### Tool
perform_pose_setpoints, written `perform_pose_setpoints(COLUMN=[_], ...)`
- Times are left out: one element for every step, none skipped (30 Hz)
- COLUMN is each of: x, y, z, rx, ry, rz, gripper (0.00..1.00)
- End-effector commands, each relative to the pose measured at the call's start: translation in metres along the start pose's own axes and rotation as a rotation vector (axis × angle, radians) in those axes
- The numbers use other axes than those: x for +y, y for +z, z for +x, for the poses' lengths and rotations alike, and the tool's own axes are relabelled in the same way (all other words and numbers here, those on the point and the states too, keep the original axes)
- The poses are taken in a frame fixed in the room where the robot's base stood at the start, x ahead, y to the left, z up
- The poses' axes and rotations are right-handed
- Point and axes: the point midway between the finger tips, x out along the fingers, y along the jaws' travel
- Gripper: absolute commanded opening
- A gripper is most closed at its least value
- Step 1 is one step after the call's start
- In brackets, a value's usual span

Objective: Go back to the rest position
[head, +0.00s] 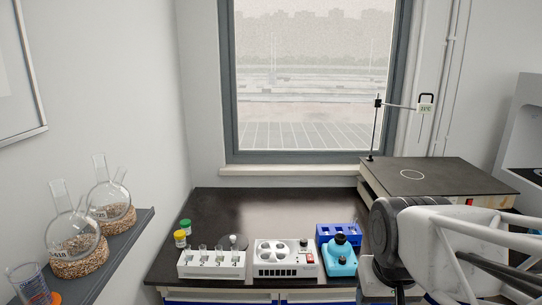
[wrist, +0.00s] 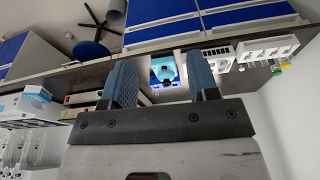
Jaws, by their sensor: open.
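My gripper (wrist: 162,82) shows in the wrist view with its two blue fingers spread apart. Nothing is between the fingers close up. The cyan device with a black top (wrist: 167,74) appears beyond the fingers, at a distance. In the head view my arm reaches in from the right edge, and I cannot make out the fingertips there. The cyan device (head: 342,262) stands on the bench just left of my arm, and the two look apart.
The dark bench (head: 270,208) holds a numbered white rack (head: 212,265), a white device with round wells (head: 285,262) and a blue rack (head: 330,233). A black-topped plate unit (head: 440,175) stands behind my arm. Round flasks (head: 77,245) sit on the left shelf. The bench's back is clear.

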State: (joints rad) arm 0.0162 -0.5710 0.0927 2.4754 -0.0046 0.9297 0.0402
Motion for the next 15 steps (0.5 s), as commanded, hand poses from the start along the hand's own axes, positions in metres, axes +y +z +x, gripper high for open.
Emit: perform_pose_setpoints(x=[0.0, 0.0, 0.0, 0.0, 0.0, 0.0, 0.0, 0.0, 0.0, 0.0, 0.0, 0.0, 0.0, 0.0, 0.0], y=[0.01, 0.014, 0.02, 0.024, 0.026, 0.03, 0.032, 0.033, 0.035, 0.036, 0.036, 0.036, 0.037, 0.036, 0.036], z=[-0.002, -0.002, -0.002, -0.003, -0.003, -0.003, -0.003, -0.003, -0.003, -0.003, -0.003, -0.003, -0.003, -0.003, -0.003], rx=[0.007, 0.009, 0.011, 0.013, 0.015, 0.016, 0.017, 0.017, 0.017, 0.017, 0.017, 0.017, 0.017, 0.017, 0.017], ry=[0.0, 0.001, 0.001, 0.001, 0.002, 0.002, 0.002, 0.002, 0.002, 0.002, 0.002, 0.002, 0.003, 0.003, 0.003], rz=[-0.008, -0.013, -0.018, -0.022, -0.025, -0.028, -0.03, -0.032, -0.033, -0.034, -0.034, -0.035, -0.035, -0.035, -0.035], gripper=[0.54, 0.54, 0.54, 0.54, 0.54, 0.54, 0.54, 0.54, 0.54, 0.54, 0.54, 0.54, 0.54, 0.54, 0.54])
